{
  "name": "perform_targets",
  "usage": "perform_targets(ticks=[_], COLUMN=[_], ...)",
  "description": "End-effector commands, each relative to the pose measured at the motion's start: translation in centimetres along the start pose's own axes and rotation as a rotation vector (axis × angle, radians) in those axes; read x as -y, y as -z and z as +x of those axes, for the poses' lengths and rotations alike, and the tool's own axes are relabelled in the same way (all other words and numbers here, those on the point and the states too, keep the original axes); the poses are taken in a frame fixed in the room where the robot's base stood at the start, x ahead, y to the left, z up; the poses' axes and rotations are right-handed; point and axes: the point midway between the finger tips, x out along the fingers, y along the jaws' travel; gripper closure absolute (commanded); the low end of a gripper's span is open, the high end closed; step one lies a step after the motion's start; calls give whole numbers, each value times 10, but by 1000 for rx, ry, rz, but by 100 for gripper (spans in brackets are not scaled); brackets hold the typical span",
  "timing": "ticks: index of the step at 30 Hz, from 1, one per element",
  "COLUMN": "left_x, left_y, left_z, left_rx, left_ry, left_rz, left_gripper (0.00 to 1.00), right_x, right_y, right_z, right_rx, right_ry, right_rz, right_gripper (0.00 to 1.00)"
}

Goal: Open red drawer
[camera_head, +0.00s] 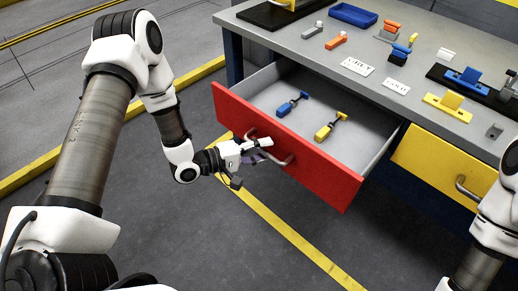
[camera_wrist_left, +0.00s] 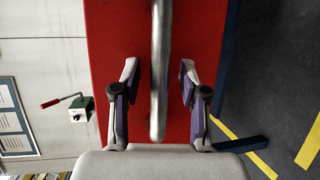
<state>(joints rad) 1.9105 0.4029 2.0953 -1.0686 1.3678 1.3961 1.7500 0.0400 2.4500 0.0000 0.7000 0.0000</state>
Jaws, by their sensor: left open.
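The red drawer (camera_head: 285,152) is pulled out from the grey-topped workbench. Inside it lie a blue-handled tool (camera_head: 291,104) and a yellow-handled tool (camera_head: 329,127). My left gripper (camera_head: 258,151) is at the drawer's metal handle (camera_head: 278,153). In the left wrist view the red front (camera_wrist_left: 205,45) fills the middle, and the handle bar (camera_wrist_left: 160,70) runs between the two open fingers of my left gripper (camera_wrist_left: 158,88). A gap shows on both sides of the bar. Part of my right arm shows at the right edge of the head view; its gripper is not seen.
A yellow drawer (camera_head: 440,165) is shut at the right. The bench top (camera_head: 300,50) carries a blue tray (camera_head: 353,14), white labels (camera_head: 358,66) and several coloured parts. Open floor with yellow lines lies in front of the red drawer.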

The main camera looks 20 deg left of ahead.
Motion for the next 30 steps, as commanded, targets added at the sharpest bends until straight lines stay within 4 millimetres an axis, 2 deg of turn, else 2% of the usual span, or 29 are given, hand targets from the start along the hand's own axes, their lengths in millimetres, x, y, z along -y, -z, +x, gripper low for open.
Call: perform_targets(ticks=[5,12,18,24,30], left_x=[0,-1,-1,0,0], left_y=[2,1,2,1,0], left_z=[-15,-65,-99,-116,-120], left_rx=[-5,-8,-7,-2,1], left_ry=[0,-5,-5,-2,1], left_rz=[-2,-5,-4,-3,0], left_gripper=[57,57,57,57,57], right_x=[0,0,0,0,0], right_y=[0,0,0,0,0], right_z=[0,0,0,0,0], right_rx=[0,0,0,0,0], right_ry=[0,0,0,0,0], right_rz=[0,0,0,0,0], right_gripper=[100,100,100,100,100])
